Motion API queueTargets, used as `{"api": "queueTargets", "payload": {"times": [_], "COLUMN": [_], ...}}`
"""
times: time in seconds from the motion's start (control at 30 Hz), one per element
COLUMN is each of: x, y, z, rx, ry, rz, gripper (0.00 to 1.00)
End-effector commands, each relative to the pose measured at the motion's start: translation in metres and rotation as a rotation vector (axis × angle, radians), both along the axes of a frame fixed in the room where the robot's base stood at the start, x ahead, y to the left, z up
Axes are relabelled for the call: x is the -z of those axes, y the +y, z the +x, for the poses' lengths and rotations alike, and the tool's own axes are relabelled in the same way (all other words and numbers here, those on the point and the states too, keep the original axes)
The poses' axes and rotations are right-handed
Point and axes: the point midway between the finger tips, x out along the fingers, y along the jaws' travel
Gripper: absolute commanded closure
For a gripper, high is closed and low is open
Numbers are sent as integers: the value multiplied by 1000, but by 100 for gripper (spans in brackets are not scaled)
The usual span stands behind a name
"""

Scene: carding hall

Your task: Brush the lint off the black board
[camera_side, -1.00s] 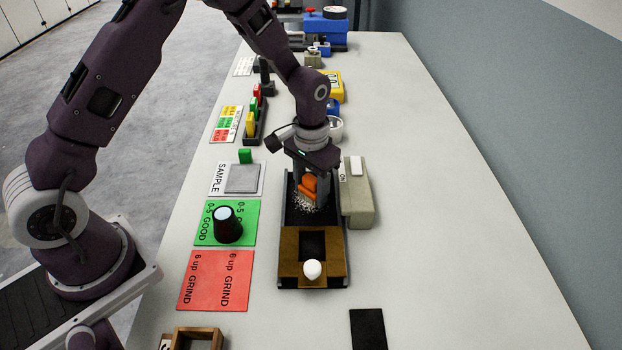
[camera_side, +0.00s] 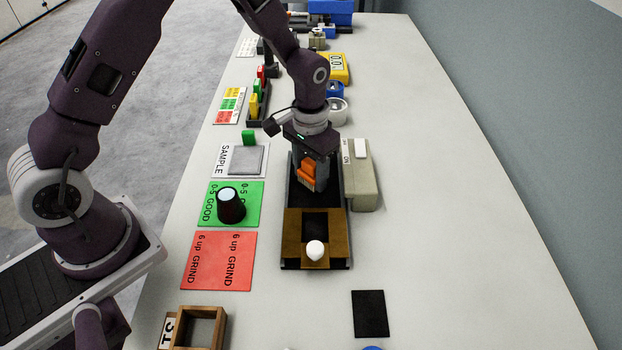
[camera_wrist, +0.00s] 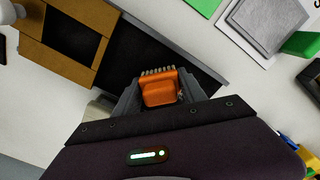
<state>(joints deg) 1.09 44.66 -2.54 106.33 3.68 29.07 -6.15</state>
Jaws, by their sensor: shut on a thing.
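My gripper (camera_side: 311,178) is shut on an orange brush (camera_side: 308,170), its pale bristles pointing down at the long black board (camera_side: 328,200). In the wrist view the orange brush (camera_wrist: 159,90) sits between the fingers, with its bristles over the black board (camera_wrist: 195,72). I cannot tell whether the bristles touch the surface. The bare black surface by the brush looks mostly clear of white lint; a small pale speck shows at the brush's right side in the wrist view. My gripper and the brush hide part of the board.
A beige box (camera_side: 361,180) stands close on the right. A black cup (camera_side: 230,205) stands on a green card (camera_side: 255,205) at left. A flat black piece (camera_side: 370,313) lies in front.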

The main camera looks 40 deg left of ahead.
Motion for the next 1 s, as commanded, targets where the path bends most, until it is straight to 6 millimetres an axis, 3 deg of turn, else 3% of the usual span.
{"api": "queueTargets", "payload": {"times": [0.77,1.0], "x": [0,-31], "y": [50,50], "z": [50,50], "rx": [-1,1], "ry": [0,-2], "rz": [1,0], "gripper": [89,89]}}
